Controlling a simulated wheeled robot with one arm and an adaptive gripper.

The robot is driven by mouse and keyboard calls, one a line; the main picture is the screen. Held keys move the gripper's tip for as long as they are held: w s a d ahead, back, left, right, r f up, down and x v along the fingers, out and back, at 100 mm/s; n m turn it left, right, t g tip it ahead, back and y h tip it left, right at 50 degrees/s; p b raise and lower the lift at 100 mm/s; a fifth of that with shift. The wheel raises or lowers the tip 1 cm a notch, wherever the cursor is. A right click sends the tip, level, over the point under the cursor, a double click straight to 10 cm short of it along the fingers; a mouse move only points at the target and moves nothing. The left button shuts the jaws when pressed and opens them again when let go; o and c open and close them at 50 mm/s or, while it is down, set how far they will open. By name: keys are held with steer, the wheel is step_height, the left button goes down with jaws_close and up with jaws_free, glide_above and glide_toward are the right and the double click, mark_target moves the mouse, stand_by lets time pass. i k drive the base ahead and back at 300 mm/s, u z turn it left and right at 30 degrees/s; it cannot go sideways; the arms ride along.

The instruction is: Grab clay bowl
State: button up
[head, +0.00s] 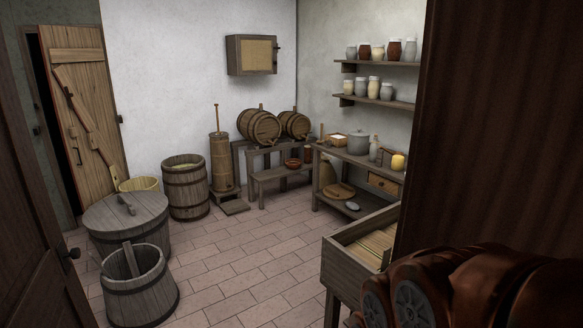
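A small reddish-brown bowl (293,163), which looks like the clay bowl, sits on a low wooden bench (268,175) at the back of the room. The bench stands below and in front of two small barrels. A brown jar (308,154) stands close to the right of the bowl. The bowl is small and far off in the head view. A dark red, rounded part with round discs fills the bottom right corner and seems to be my arm. My gripper is not in view.
The tiled floor (235,255) is clear through the middle. Wooden tubs (138,288) and a barrel (185,190) line the left. A wooden bin (345,262) and a work table (350,158) stand at right. A dark door edge (30,230) is at near left.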

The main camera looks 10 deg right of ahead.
mark_target(293, 165)
steer(key=z, duration=0.15)
steer(key=k, duration=0.3)
steer(key=u, duration=0.95)
steer(key=i, duration=1.7)
steer(key=z, duration=0.5)
steer(key=i, duration=1.75)
steer(key=z, duration=0.5)
steer(key=i, duration=2)
steer(key=z, duration=0.4)
steer(key=i, duration=3.05)
steer(key=z, duration=0.05)
